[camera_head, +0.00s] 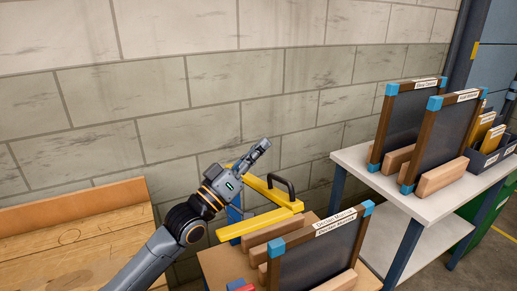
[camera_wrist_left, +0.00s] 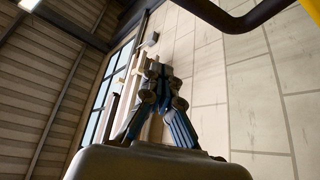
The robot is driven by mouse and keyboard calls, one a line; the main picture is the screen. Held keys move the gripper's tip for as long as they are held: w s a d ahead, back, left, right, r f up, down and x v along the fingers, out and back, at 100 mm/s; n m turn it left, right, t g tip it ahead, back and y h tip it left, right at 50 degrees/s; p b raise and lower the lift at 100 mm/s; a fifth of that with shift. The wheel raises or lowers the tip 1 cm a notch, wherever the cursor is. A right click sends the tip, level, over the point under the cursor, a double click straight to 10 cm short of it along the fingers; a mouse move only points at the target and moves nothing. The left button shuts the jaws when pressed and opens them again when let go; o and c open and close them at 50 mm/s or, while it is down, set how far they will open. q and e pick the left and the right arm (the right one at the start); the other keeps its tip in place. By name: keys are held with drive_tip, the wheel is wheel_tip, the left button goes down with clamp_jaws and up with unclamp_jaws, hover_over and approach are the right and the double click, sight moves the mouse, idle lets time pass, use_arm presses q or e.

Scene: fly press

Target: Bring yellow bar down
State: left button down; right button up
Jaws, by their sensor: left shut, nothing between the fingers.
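The yellow bar (camera_head: 273,193) is part of a yellow frame on the press, right of and below my left gripper in the head view. A black curved handle (camera_head: 283,182) stands on it. In the left wrist view the handle (camera_wrist_left: 237,22) crosses the top right, with a piece of the yellow bar (camera_wrist_left: 262,11) beside it. My left gripper (camera_head: 264,144) is shut and empty, pointing up and right. It overlaps the bar's far end in the picture. Its fingers also show in the left wrist view (camera_wrist_left: 157,72), apart from the handle. My right gripper is out of view.
A wooden bench (camera_head: 75,240) is at the left. A framed dark board (camera_head: 320,256) stands in front of the press. More boards (camera_head: 440,135) stand on a white table (camera_head: 420,200) at the right. A block wall (camera_head: 200,90) is behind.

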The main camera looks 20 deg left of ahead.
use_arm(q)
drive_tip(key=v, duration=1.2)
